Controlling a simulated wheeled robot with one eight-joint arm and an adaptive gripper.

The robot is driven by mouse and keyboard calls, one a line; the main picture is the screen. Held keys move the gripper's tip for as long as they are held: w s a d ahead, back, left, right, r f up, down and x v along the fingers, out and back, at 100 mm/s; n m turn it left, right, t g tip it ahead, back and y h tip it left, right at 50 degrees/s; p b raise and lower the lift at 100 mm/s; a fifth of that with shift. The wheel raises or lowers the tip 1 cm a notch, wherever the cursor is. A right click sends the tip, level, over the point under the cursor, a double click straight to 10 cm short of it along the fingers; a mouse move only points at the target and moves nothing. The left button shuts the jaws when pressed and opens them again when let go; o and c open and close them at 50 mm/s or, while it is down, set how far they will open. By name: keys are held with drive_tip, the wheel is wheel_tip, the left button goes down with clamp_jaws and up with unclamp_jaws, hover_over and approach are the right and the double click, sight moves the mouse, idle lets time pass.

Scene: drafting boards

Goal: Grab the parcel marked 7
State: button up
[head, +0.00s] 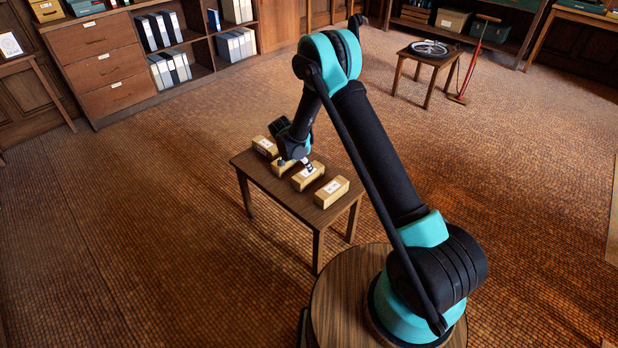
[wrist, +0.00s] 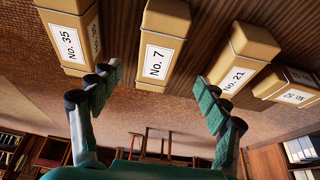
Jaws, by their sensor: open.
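The parcel marked No. 7 (wrist: 167,30) is a tan box with a white label, shown between my fingertips in the wrist view. By its place in the row, it is the second parcel from the right in the head view (head: 302,183), where labels are too small to read. My gripper (wrist: 162,78) is open and empty, with one teal finger on each side of the No. 7 parcel in the picture. In the head view, my gripper (head: 296,163) hangs over the middle of the row. I cannot tell whether a finger touches a parcel.
Parcel No. 35 (wrist: 66,28) and parcel No. 21 (wrist: 246,50) flank it closely. A fourth parcel (wrist: 285,84) has a label I cannot read clearly. All rest on a small wooden table (head: 285,197).

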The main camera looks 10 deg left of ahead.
sight(307, 172)
drive_tip(key=x, duration=0.4)
drive_tip(key=shift+w+f, duration=0.1)
drive_tip(key=shift+f, duration=0.05)
drive_tip(key=shift+d+x, duration=0.2)
drive_tip(key=shift+x, duration=1.15)
drive_tip(key=shift+d+x, duration=0.15)
drive_tip(key=shift+x, duration=1.2)
drive_tip(key=c, duration=1.6)
